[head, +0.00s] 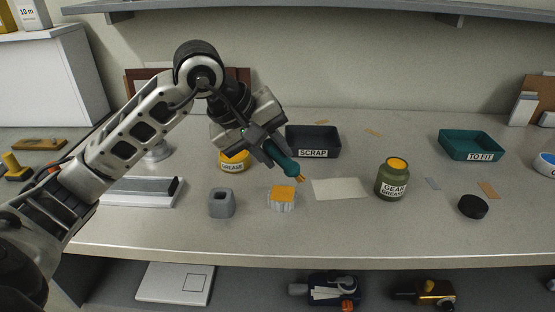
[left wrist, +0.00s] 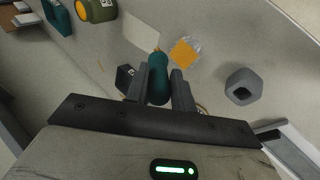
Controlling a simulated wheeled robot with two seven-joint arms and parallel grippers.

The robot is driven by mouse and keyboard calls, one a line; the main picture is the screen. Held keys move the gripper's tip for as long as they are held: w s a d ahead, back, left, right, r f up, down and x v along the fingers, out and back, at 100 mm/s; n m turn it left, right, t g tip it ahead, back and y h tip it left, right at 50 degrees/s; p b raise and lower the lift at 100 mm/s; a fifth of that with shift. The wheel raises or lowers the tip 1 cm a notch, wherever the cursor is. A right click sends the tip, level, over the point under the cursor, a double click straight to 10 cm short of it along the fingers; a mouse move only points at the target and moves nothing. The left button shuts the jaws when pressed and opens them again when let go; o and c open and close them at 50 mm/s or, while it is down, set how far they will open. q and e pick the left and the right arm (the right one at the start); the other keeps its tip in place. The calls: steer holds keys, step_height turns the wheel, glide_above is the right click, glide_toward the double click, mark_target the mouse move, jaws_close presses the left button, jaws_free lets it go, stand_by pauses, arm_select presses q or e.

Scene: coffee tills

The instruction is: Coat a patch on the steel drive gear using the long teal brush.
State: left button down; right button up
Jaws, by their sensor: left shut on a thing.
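My left gripper (head: 268,143) is shut on the teal brush (head: 281,158), which points down and to the right, its bristle tip orange. The brush (left wrist: 157,78) also shows between the fingers (left wrist: 159,88) in the left wrist view. The steel gear (head: 282,203) stands on the counter just below the brush, with an orange-yellow patch across its top. The gear (left wrist: 195,45) shows beside the brush tip in the left wrist view. The tip looks apart from the gear. An open olive jar labelled GEAR GREASE (head: 392,188) stands to the right. My right gripper is not in view.
A yellow grease tin (head: 236,167) stands behind my left gripper. A grey hollow block (head: 221,203) is left of the gear, a pale sheet (head: 340,188) right of it.

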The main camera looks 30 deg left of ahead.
arm_select(q)
steer(key=shift+r+p, duration=1.35)
steer(key=shift+r, duration=1.35)
